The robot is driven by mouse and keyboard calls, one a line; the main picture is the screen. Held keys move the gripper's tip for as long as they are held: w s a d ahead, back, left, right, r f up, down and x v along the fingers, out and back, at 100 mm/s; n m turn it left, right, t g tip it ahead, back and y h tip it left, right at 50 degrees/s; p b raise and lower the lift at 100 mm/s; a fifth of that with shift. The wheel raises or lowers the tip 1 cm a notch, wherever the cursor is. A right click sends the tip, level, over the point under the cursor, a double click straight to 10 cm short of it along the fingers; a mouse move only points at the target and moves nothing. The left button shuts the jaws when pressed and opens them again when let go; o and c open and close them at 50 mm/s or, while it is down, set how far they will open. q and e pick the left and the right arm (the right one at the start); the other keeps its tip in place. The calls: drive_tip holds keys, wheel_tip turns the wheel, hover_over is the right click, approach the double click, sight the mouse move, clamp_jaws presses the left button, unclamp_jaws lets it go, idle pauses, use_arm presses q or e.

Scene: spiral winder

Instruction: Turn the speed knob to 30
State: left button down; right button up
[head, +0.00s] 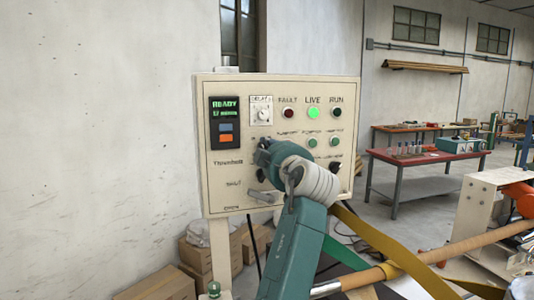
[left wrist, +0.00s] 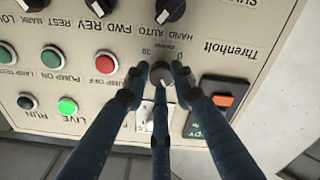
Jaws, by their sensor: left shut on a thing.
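The control panel (head: 230,185) is a cream box with lamps, buttons and knobs; it shows upside down in the left wrist view (left wrist: 225,50). My left gripper (head: 264,152) is at the panel face, just below the white DELAY dial (head: 262,116). In the left wrist view its blue fingers (left wrist: 162,80) close around a small dark knob (left wrist: 162,72), which appears to be the speed knob. Small scale marks sit beside this knob, only partly legible. Its pointer setting cannot be read. In the head view the gripper hides this knob. My right gripper is not in view.
A black display with an orange switch (head: 226,124) is left of the knob. The LIVE lamp (head: 313,113) glows green. Black selector knobs (left wrist: 170,10) and a red button (left wrist: 106,62) are close to the fingers. Cardboard boxes (head: 205,255) stand below; a red-topped table (head: 430,156) is behind.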

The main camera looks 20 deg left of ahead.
use_arm(q)
drive_tip(key=shift+a+r+m+p, duration=0.15)
drive_tip(key=shift+m+p, duration=0.95)
drive_tip(key=shift+m, duration=4.5)
drive_tip(key=shift+a+f+m+p, duration=0.1)
drive_tip(key=shift+m+p, duration=1)
drive_tip(key=shift+m, duration=5.1)
drive_tip(key=shift+r, duration=0.1)
drive_tip(key=c, duration=1.6)
unclamp_jaws()
drive_tip(key=shift+c, duration=0.2)
drive_tip(key=shift+o, duration=0.9)
drive_tip(key=shift+a, duration=0.15)
